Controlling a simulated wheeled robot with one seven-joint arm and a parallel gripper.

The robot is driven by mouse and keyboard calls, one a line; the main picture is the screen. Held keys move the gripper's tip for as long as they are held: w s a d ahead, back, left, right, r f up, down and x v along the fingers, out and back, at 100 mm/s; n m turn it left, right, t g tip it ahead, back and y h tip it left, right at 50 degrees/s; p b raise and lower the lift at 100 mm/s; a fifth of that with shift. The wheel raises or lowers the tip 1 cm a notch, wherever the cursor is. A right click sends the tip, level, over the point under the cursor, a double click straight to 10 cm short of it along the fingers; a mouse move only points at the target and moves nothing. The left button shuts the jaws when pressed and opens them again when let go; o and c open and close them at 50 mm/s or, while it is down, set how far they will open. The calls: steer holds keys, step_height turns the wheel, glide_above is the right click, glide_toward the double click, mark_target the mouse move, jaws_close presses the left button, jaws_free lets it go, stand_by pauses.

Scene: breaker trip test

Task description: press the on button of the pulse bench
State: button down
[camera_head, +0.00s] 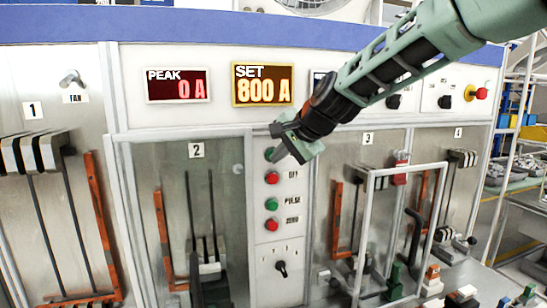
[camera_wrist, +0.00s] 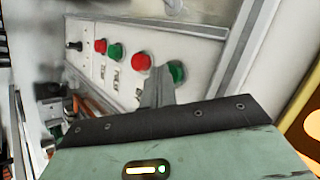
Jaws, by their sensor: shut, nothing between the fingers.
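The pulse bench's button column (camera_head: 257,240) is on the narrow panel between bays 2 and 3. Its top green button (camera_head: 268,154) is partly hidden by my gripper (camera_head: 281,155), and its label is hidden in the head view. Below it are the red OFF button (camera_head: 271,178), a green PULSE button (camera_head: 271,204) and a red ZERO button (camera_head: 271,224). In the wrist view, my shut, empty gripper (camera_wrist: 158,92) points at the panel, with its tip beside the end green button (camera_wrist: 177,72) and near the red button (camera_wrist: 141,62). I cannot tell whether it touches.
PEAK (camera_head: 177,86) reads 0 A and SET (camera_head: 262,85) reads 800 A above the panel. A black knob (camera_head: 281,267) is below the buttons. A pale frame (camera_head: 390,172) stands before bay 3. A red emergency-style knob (camera_head: 481,93) is at upper right.

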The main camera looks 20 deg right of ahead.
steer(key=shift+s+b, duration=0.4)
steer(key=shift+s, duration=0.45)
steer(key=shift+s+b, duration=0.85)
steer(key=shift+s, duration=1.7)
steer(key=s+d+f+n+g+h, duration=0.25)
steer(key=s+d+f+n, duration=0.3)
steer(key=s+f, duration=0.45)
steer(key=s+d+f+n+g+h, duration=0.1)
steer(key=s+d+f+n+g, duration=0.55)
steer(key=f, duration=0.65)
steer(key=s+a+f+n+b, duration=0.3)
steer(key=s+a+f+b, duration=0.2)
steer(key=a, duration=0.4)
steer(key=s+a+f+n+b, duration=0.3)
steer(key=s+a+f+b, duration=0.3)
steer(key=s+a+b, duration=0.2)
steer(key=shift+s+a+n, duration=0.4)
steer(key=shift+s+a, duration=0.55)
